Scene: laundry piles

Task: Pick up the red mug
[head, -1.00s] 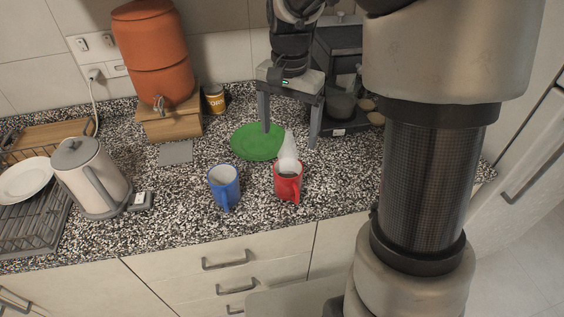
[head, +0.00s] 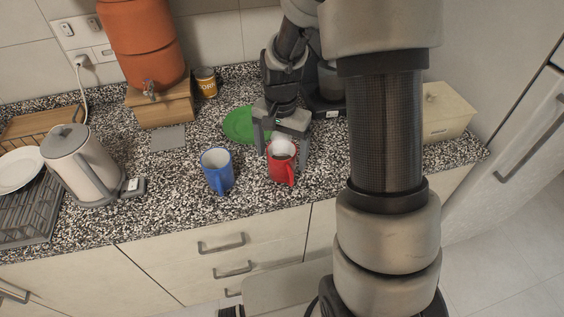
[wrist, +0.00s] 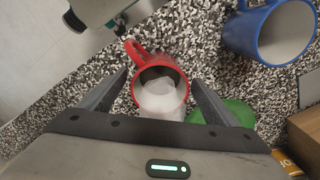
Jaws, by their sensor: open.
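The red mug (head: 281,162) stands upright on the speckled counter, its handle toward the counter's front edge. Something white shows inside it; in the wrist view the mug (wrist: 170,71) has this white thing (wrist: 162,98) at its mouth. My gripper (head: 283,157) is open and low over the counter, with one finger on each side of the red mug. In the wrist view my gripper (wrist: 160,80) has its fingers apart with the mug between them. I cannot tell whether either finger touches the mug.
A green plate (head: 241,124) lies behind. A kettle (head: 82,165), a dish rack (head: 38,215) and an orange dispenser (head: 143,45) are further left. A beige box (head: 447,112) is at right.

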